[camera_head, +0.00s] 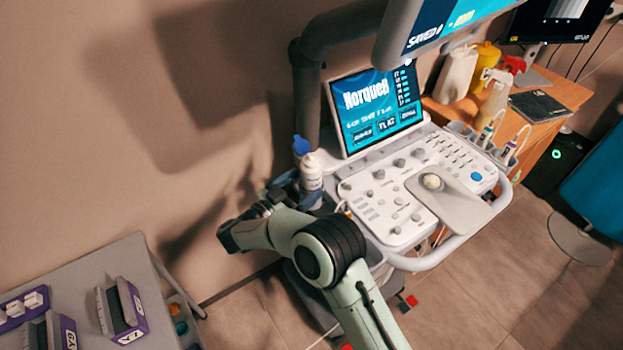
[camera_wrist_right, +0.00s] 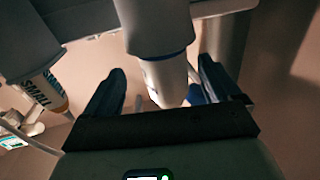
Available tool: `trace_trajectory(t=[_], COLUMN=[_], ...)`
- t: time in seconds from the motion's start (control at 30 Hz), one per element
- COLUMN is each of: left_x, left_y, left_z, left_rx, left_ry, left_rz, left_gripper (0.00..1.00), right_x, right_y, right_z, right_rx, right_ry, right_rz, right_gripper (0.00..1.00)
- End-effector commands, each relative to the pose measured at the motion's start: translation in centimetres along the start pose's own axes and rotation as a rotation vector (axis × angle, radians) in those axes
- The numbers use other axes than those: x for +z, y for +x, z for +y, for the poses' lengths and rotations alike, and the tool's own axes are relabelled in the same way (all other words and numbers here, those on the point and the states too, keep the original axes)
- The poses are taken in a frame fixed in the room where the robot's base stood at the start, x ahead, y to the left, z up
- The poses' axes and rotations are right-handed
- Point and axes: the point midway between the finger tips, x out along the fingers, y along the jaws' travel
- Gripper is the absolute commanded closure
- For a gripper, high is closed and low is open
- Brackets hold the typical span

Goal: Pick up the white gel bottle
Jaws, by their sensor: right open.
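The white gel bottle (camera_head: 312,173) stands upright in a dark holder (camera_head: 311,198) at the left side of the ultrasound console. My right gripper (camera_head: 281,190) is open, just left of the holder and close to the bottle in the head view. In the right wrist view the white bottle (camera_wrist_right: 168,82) sticks out of its grey holder (camera_wrist_right: 155,25), pointing down in the picture. It appears between the two open fingers of my right gripper (camera_wrist_right: 163,90), with a gap on each side. My left gripper is not in view.
A wall is behind. A grey cart (camera_head: 80,270) with purple boxes is at lower left. Other bottles stand on a wooden desk (camera_head: 565,92).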

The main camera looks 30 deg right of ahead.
Motion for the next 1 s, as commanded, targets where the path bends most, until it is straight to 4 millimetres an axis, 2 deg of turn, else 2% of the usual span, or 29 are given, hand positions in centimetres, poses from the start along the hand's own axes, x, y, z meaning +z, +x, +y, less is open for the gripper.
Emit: trace_trajectory(t=[0.23, 0.53, 0.77, 0.97, 1.0], left_x=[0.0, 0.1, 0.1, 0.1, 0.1], left_y=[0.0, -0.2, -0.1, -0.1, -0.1], left_z=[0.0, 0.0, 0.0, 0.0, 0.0], left_rx=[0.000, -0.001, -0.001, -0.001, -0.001], left_ry=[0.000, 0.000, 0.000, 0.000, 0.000], left_rz=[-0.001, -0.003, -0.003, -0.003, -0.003], left_gripper=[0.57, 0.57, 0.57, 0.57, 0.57], right_x=[-0.1, -0.2, -0.2, -0.2, -0.2], right_y=[1.5, 5.6, 5.9, 5.8, 5.8], right_z=[-0.1, -0.4, -0.5, -0.5, -0.5], right_rx=[0.002, 0.002, -0.001, 0.000, 0.000], right_ry=[0.001, 0.001, 0.000, 0.001, 0.001], right_rz=[-0.001, 0.001, 0.000, 0.000, 0.000], right_gripper=[0.10, 0.10, 0.10, 0.72, 0.75])
